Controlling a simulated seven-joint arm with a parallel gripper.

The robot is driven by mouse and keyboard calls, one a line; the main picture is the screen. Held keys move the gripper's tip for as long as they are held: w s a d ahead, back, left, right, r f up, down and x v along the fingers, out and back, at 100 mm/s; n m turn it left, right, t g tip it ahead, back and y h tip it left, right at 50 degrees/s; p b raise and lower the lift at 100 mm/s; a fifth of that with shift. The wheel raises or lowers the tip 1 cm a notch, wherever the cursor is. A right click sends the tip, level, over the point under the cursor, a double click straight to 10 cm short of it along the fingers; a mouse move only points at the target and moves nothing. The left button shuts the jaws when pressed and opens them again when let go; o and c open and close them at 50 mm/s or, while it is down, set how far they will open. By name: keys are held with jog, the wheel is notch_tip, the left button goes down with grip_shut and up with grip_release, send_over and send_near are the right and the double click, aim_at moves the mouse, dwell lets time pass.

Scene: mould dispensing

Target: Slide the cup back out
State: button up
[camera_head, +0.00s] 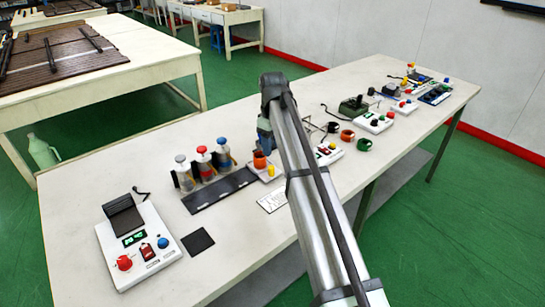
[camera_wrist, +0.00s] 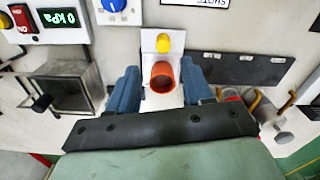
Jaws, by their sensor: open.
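An orange-red cup (camera_head: 260,160) stands on a small white unit (camera_head: 274,174) beside a yellow button (camera_head: 271,169). In the wrist view the cup (camera_wrist: 163,76) shows its dark open mouth, with the yellow button (camera_wrist: 163,42) just beyond it on the white unit (camera_wrist: 149,41). My gripper (camera_wrist: 161,70) is open, with one blue finger on each side of the cup. Slim gaps show between the fingers and the cup. In the head view my gripper (camera_head: 264,132) is at the cup, partly hidden by my arm.
Three capped bottles (camera_head: 203,160) stand behind a dark plate (camera_head: 220,191) left of the cup. A red cup (camera_head: 347,136), a green cup (camera_head: 364,145) and a white control box (camera_head: 328,153) are to the right. A scale-like device (camera_head: 140,245) sits at the near left.

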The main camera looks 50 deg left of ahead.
jog(key=shift+r, duration=2.15)
